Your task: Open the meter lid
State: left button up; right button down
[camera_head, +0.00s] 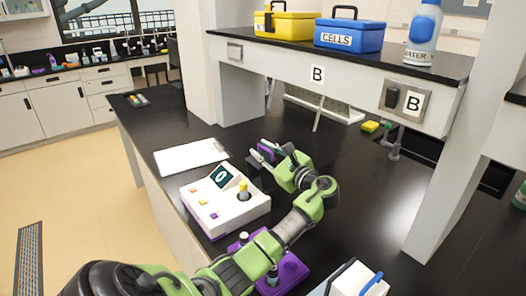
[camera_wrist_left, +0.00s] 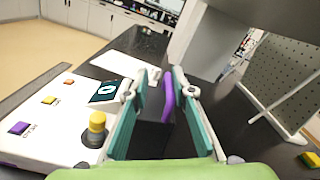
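The meter (camera_head: 228,208) is a white box with a dark display and coloured buttons on the black bench. It also shows at the left of the left wrist view (camera_wrist_left: 62,135). A yellow-topped piece (camera_head: 243,187) stands upright in a dark round socket on it; I cannot tell whether this is the lid. My left gripper (camera_head: 262,153) is beyond the meter's far right corner, apart from it. Its fingers (camera_wrist_left: 166,85) are spread, with a thin purple piece (camera_wrist_left: 168,100) between or just beyond them; I cannot tell whether they touch it. My right gripper is not in view.
A white sheet (camera_head: 190,157) lies left of the gripper. A purple holder (camera_head: 290,272) stands beneath my left arm, near the bench front. A shelf (camera_head: 340,54) with yellow (camera_head: 290,25) and blue boxes (camera_head: 348,37) spans above. The bench right of the arm is mostly clear.

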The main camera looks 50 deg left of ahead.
pick_arm(q)
jog(key=s+d, duration=0.1)
jog(key=d, duration=1.1)
jog(key=shift+s+f, duration=0.1)
dwell(0.4)
